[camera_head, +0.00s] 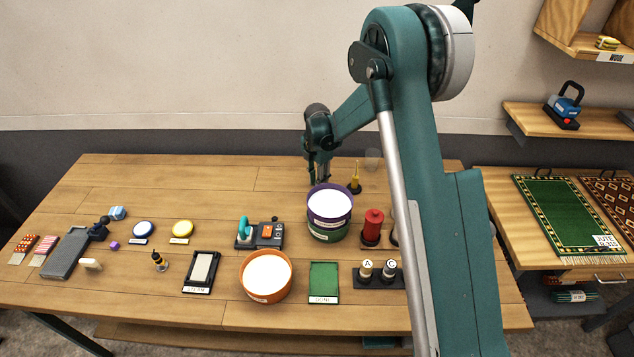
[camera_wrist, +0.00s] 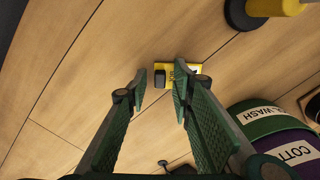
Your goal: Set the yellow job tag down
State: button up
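The yellow job tag (camera_wrist: 160,83) shows in the wrist view just beyond my fingertips, seemingly flat on the wooden table. It has a dark block on it, and part of it is hidden behind the right finger. My gripper (camera_wrist: 159,84) is open, with a clear gap between its two green fingers, and neither finger visibly clamps the tag. In the head view my gripper (camera_head: 319,178) points down at the back of the table, just behind the stacked buckets. The tag cannot be made out there.
A purple bucket (camera_head: 330,213) stacked on a green one (camera_head: 327,234) stands close in front of my gripper. A yellow tool on a black base (camera_head: 355,187) stands just right. An orange bucket (camera_head: 266,291) is nearer the front. The table's back left is clear.

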jog(key=shift+r, duration=0.15)
notch_tip(320, 180, up, 12)
jog(key=shift+p, duration=0.4)
dwell(0.3)
dwell(0.6)
jog(key=s+d+r+m+t, duration=0.2)
jog(key=s+d+r+m, duration=0.4)
jog(key=s+d+r, duration=0.35)
jog(key=s+d+r+m+t, duration=0.1)
jog(key=s+d+r+m, duration=0.55)
jog(key=s+r, duration=0.5)
jog(key=s+d+m+t, duration=0.1)
jog(key=s+d+m, duration=0.2)
jog(key=s, duration=0.5)
jog(key=s+d+f+m+t, duration=0.1)
jog(key=s+d+m, duration=0.1)
jog(key=s+m, duration=0.4)
jog(key=s+d+m+t, duration=0.2)
jog(key=s+m, duration=0.3)
jog(key=s, duration=0.6)
jog(key=shift+s+d+f, duration=0.2)
jog(key=shift+s+d, duration=0.05)
jog(key=shift+d, duration=0.6)
